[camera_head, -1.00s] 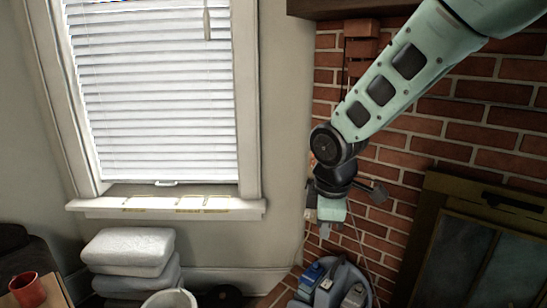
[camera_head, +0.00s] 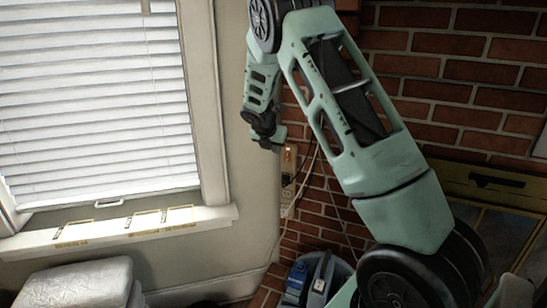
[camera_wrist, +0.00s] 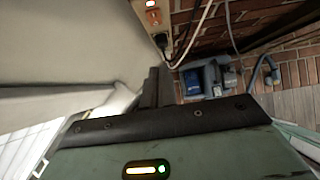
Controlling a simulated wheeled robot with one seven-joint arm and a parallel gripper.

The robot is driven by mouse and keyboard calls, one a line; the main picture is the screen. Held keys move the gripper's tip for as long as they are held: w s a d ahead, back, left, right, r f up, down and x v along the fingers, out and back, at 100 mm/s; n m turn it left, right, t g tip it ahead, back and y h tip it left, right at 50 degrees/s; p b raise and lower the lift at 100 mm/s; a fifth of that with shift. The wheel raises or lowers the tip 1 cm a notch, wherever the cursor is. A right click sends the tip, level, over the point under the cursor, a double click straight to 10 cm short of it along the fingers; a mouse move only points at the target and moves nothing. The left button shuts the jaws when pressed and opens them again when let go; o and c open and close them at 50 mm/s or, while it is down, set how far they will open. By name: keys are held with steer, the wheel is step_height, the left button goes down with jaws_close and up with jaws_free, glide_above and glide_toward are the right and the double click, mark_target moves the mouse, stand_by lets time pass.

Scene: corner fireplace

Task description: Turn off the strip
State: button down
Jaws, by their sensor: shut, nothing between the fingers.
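The power strip (camera_head: 289,165) is a beige upright strip on the wall beside the brick corner. An orange light glows near its top. In the wrist view the strip (camera_wrist: 147,22) is at the top centre, with an orange-lit switch and a black plug (camera_wrist: 162,40) in it. My gripper (camera_head: 274,145) is just left of the strip's upper part in the head view and partly overlaps the wall there. In the wrist view my gripper (camera_wrist: 157,75) is dark, shut and empty, with its tips below the plug. Contact with the strip cannot be told.
Pale cables (camera_head: 305,185) hang from the strip along the bricks. A window sill (camera_head: 120,232) juts out at left, above stacked cushions (camera_head: 75,284). The fireplace screen (camera_head: 500,215) is at right.

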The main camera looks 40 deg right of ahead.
steer(key=shift+f, duration=0.1)
steer(key=p, duration=0.2)
glide_toward(287, 162)
step_height(287, 162, down, 5)
steer(key=shift+w+d+p, duration=0.3)
steer(key=shift+d+p, duration=0.05)
steer(key=shift+d, duration=0.6)
steer(key=shift+w+d, duration=0.3)
steer(key=shift+d, duration=0.3)
steer(key=shift+w+d+f+p, duration=0.1)
steer(key=shift+d+f+p, duration=0.1)
steer(key=shift+p, duration=0.1)
steer(key=shift+r, duration=0.2)
